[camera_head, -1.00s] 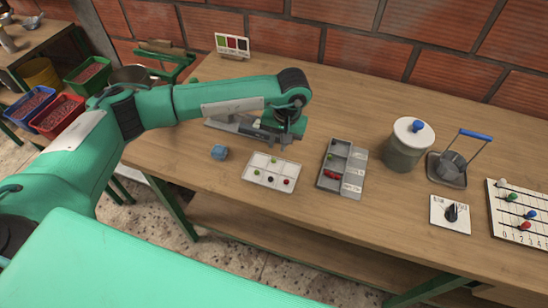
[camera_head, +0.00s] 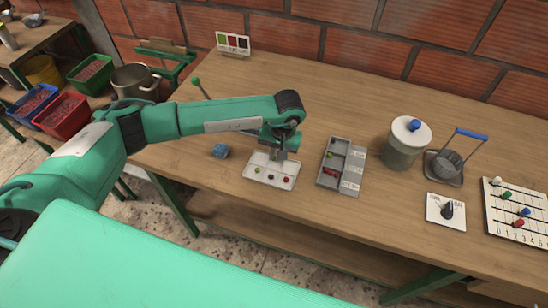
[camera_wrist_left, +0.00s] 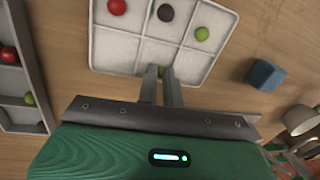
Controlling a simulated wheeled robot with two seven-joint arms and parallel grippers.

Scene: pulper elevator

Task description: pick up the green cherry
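The white tray (camera_head: 256,180) lies on the table with cherries in its compartments. Its near row holds a green cherry (camera_head: 257,171), a dark cherry (camera_head: 270,176) and a red cherry (camera_head: 286,180). My right gripper is out of view.
A blue cube (camera_head: 220,151) lies left of the tray. A grey compartment box (camera_head: 352,190) holding green and red cherries stands to its right. Farther right are a lidded jar (camera_head: 403,152), a blue-handled device (camera_head: 445,167), a dial plate (camera_head: 434,211) and a bead board (camera_head: 495,222).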

